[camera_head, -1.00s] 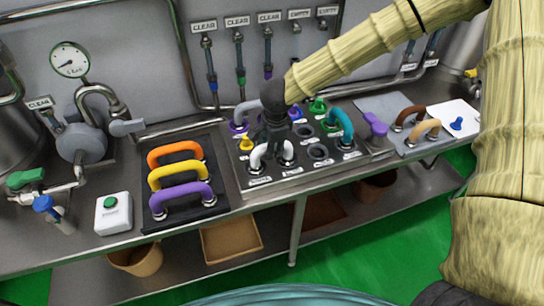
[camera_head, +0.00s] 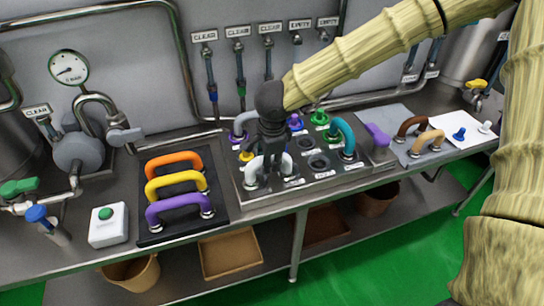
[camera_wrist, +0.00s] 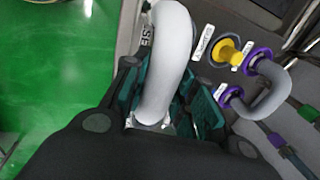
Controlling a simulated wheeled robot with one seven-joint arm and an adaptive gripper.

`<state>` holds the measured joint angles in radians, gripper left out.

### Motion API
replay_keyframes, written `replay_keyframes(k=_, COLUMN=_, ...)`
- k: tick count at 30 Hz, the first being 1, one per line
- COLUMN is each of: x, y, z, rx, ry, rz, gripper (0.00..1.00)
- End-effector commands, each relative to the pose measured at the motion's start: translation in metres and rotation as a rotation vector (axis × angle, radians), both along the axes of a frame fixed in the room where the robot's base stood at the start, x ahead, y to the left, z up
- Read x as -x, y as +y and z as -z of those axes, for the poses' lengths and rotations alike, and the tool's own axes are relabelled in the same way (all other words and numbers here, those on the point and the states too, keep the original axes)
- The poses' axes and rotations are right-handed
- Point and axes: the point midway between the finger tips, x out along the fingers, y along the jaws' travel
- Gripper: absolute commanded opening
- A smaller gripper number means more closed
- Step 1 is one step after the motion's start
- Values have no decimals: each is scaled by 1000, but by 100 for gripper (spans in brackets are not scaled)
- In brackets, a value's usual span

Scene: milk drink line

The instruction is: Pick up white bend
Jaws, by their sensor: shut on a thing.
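The white bend (camera_head: 287,163) is a pale U-shaped pipe at the front left of the port panel in the head view. Its two ends sit at the front-row ports, as far as I can see. My gripper (camera_head: 270,155) is above it, shut on its arch, and hides part of it. In the wrist view the white bend (camera_wrist: 168,60) runs between the dark green fingers of my gripper (camera_wrist: 165,95), with one on each side. Whether its ends are clear of the ports cannot be told.
A grey bend (camera_head: 238,126) with purple collars and a yellow plug (camera_head: 246,156) stand close behind. A teal bend (camera_head: 345,133) is to the right. Orange, yellow and purple bends lie on a black mat (camera_head: 150,238) at left. Pipes line the back wall.

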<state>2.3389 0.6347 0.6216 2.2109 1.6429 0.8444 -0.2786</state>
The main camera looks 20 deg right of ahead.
Motion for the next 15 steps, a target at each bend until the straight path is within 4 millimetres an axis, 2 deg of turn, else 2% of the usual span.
replay_keyframes(k=7, x=51, y=26, z=-3, rx=3, ry=-1, rz=-4, gripper=0)
replay_keyframes(k=15, x=85, y=45, z=-8, rx=1, ry=-1, rz=-2, gripper=0)
